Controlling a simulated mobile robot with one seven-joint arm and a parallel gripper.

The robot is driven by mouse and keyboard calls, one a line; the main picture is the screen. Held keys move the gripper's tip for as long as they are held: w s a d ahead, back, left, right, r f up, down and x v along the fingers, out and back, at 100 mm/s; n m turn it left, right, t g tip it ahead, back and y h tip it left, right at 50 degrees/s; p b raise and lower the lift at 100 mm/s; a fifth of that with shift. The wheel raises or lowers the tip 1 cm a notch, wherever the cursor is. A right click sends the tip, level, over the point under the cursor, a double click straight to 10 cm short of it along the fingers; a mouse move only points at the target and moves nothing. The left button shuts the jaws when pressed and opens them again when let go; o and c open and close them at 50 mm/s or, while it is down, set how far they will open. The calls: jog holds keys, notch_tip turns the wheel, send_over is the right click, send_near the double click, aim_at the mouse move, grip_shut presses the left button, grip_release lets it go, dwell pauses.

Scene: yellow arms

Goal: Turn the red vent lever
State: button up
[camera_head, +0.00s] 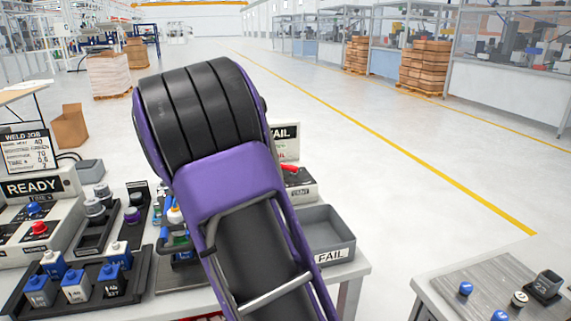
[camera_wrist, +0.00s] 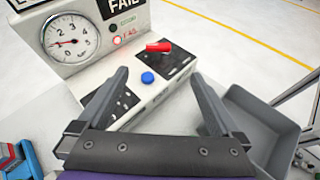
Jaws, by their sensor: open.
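The red vent lever (camera_wrist: 158,47) sits on a dark plate on the sloped front of a white test box (camera_wrist: 95,75) in the wrist view. It points roughly sideways there. In the head view only its red end (camera_head: 289,168) shows beside my purple arm, which hides the rest. My gripper (camera_wrist: 163,85) is open in the wrist view, its two dark fingers spread apart. The lever lies beyond and between the fingertips, and the fingers look apart from it. A blue button (camera_wrist: 147,77) lies nearer, between the fingers.
The box carries a round gauge (camera_wrist: 70,42), a lit red lamp and a FAIL sign (camera_wrist: 122,8). A grey FAIL bin (camera_head: 325,232) stands right of it. Bottle racks (camera_head: 80,278) and a READY station (camera_head: 35,205) stand left. A second table (camera_head: 450,290) is at right.

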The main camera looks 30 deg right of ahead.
jog(key=f+n, duration=0.1)
jog(key=f, duration=0.1)
send_near(287, 166)
jog(key=x, duration=0.8)
jog(key=shift+d+f+b, duration=0.15)
jog(key=shift+d+b, duration=0.15)
jog(key=shift+b, duration=0.05)
